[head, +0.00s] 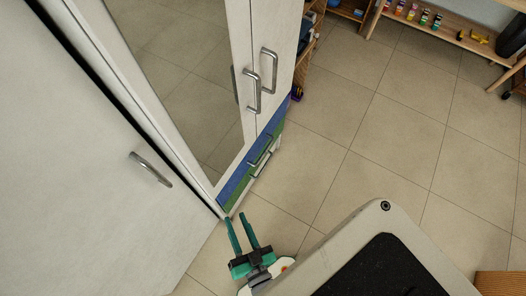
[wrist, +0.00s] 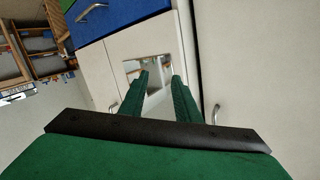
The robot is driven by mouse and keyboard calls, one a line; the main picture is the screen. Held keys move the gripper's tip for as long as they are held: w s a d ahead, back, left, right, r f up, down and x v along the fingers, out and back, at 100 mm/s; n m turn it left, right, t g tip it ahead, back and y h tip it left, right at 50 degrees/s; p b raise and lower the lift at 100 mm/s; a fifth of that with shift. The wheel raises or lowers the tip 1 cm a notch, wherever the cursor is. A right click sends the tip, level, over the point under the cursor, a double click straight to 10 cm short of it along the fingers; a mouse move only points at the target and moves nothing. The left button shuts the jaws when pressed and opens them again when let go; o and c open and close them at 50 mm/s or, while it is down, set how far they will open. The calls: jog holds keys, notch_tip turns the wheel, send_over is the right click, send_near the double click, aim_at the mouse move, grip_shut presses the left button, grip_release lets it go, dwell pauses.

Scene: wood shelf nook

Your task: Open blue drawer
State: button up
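The blue drawer front (head: 237,184) is a narrow band low on the white cabinet in the head view, above a green drawer front (head: 233,200). It looks closed. In the wrist view the blue drawer (wrist: 133,13) is at the top, with a curved metal handle (wrist: 92,11) on it. My gripper (head: 234,216) is near the drawers' lower left corner in the head view, its two green fingers apart with nothing between them. In the wrist view my gripper (wrist: 161,76) points at the white cabinet face and mirror, apart from the blue drawer's handle.
The white cabinet doors (head: 275,50) carry metal handles above the drawers, beside a tall mirror (head: 190,60). Another white door (head: 80,170) with a handle (head: 150,169) stands at left. Wooden shelves (head: 450,35) line the back right. The tiled floor (head: 370,130) between is clear.

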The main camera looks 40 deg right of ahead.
jog(key=w+d+f+m+g+h, duration=0.1)
jog(key=w+d+f+m+h, duration=0.4)
jog(key=w+d+f+m, duration=0.4)
jog(key=m+g+h, duration=0.3)
jog(key=m+g, duration=0.2)
jog(key=m, duration=0.1)
send_near(265, 151)
jog(key=f, duration=0.1)
jog(key=x, duration=1)
jog(key=shift+r, duration=0.15)
jog(key=shift+d, duration=0.1)
jog(key=shift+c, duration=0.6)
grip_shut()
